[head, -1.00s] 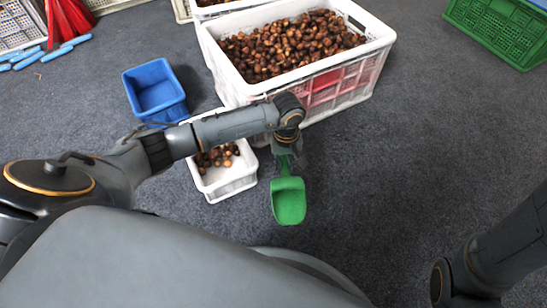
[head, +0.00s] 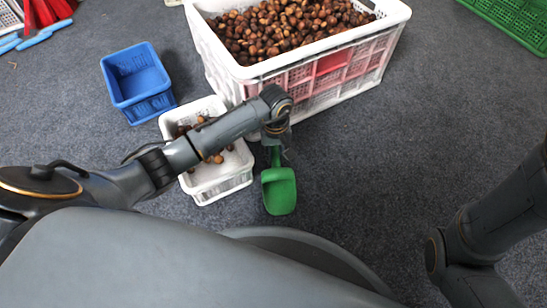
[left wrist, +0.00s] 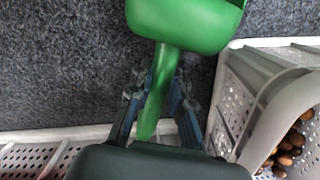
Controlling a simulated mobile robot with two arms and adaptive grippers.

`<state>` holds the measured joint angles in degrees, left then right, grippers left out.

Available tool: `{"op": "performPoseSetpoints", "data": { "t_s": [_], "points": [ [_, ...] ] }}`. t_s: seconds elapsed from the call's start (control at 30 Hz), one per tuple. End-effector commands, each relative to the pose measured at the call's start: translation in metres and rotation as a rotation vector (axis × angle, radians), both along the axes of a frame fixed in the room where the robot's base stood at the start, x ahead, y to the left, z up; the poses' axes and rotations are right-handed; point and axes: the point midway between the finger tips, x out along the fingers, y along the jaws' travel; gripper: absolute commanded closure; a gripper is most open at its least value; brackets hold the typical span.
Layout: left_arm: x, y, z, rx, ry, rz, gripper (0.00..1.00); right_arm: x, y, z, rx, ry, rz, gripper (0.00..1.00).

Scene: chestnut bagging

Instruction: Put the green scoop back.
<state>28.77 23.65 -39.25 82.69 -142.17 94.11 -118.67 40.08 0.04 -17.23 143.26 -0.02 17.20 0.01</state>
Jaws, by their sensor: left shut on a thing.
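The green scoop (head: 279,190) hangs from my left gripper (head: 276,147), with its bowl pointing down over the carpet. In the left wrist view the left gripper (left wrist: 157,103) is shut on the handle of the green scoop (left wrist: 185,22), its fingers on both sides of it. The scoop is just right of the small white basket (head: 222,187), which holds some chestnuts, and in front of the large white crate (head: 310,70). The bowl looks empty. My right arm shows at the right edge, but its gripper is out of view.
The large crate is heaped with chestnuts (head: 275,30). A blue basket (head: 138,83) stands left of it. A green crate (head: 513,22) is at the upper right. Red and light blue items lie at the upper left. Carpet on the right is clear.

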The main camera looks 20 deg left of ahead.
Motion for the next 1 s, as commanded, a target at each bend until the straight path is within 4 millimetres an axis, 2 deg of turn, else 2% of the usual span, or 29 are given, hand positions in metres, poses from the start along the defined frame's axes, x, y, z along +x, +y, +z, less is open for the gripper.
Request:
{"op": "performPoseSetpoints", "data": {
  "t_s": [0.33,0.37,0.47,0.77,0.87,1.0],
  "points": [
    [0.001,0.000,-0.003,0.000,-0.002,0.000,1.00,0.000,0.000,-0.002,0.000,0.000,0.000,0.60],
    [0.001,0.000,-0.002,0.000,-0.001,0.000,0.77,0.000,0.000,-0.001,0.000,0.000,0.000,0.60],
    [0.001,0.000,-0.002,0.000,-0.001,0.000,0.58,0.000,0.000,-0.001,0.000,0.000,0.000,0.60],
    [0.000,0.000,-0.001,-0.001,0.000,0.000,0.58,0.000,0.000,0.000,0.000,0.000,0.000,0.60],
    [0.000,0.000,0.006,0.000,0.000,-0.001,0.58,0.000,0.000,0.005,0.000,0.000,-0.001,0.60],
    [0.002,0.001,0.026,0.001,-0.002,-0.002,0.58,0.000,0.000,0.021,0.000,0.000,-0.001,0.60]
  ]
}}
